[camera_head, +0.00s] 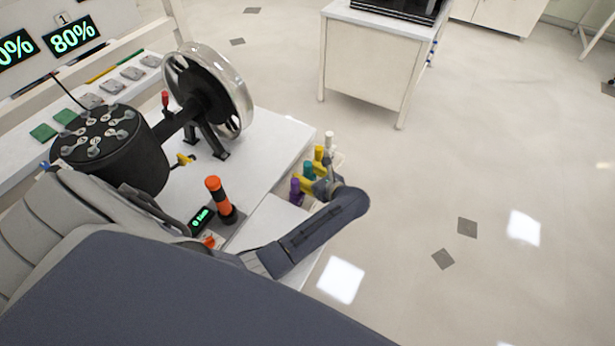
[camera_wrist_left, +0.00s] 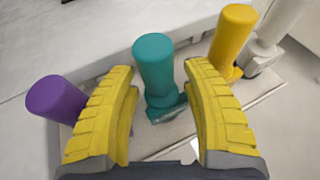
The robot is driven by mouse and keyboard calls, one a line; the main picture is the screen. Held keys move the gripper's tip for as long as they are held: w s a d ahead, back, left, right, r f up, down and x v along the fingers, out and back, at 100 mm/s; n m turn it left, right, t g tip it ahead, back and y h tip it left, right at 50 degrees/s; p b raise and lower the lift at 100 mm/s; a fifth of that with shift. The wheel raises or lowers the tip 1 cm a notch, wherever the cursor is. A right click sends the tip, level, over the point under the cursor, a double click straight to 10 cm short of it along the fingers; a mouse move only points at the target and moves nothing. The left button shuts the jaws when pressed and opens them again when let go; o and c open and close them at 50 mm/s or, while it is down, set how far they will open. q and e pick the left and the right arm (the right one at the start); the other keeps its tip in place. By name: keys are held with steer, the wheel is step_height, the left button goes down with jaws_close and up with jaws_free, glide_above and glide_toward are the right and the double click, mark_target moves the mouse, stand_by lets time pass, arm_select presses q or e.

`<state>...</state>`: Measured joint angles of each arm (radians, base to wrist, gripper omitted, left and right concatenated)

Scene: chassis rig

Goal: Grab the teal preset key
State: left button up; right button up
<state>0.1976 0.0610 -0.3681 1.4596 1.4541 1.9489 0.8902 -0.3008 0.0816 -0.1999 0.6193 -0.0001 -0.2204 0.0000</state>
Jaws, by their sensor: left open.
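The teal preset key (camera_head: 308,169) stands in a row of coloured keys at the right edge of the white bench. In the left wrist view the teal key (camera_wrist_left: 154,66) is upright, with a rounded cylindrical top on a darker base. My left gripper (camera_head: 323,182) is at the key row, partly hidden by its own arm in the head view. In the left wrist view its yellow ridged fingers (camera_wrist_left: 158,70) are open, one on each side of the teal key, with visible gaps. My right gripper is not in view.
The purple key (camera_wrist_left: 56,98) is close outside the left finger; the yellow key (camera_wrist_left: 232,40) and white key (camera_wrist_left: 278,25) stand to the right. A wheel (camera_head: 236,90), a black drum (camera_head: 112,150) and an orange-black handle (camera_head: 218,198) occupy the bench.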

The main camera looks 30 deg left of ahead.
arm_select(q)
steer(key=shift+c, duration=0.2)
jaws_close()
steer(key=shift+r, duration=0.15)
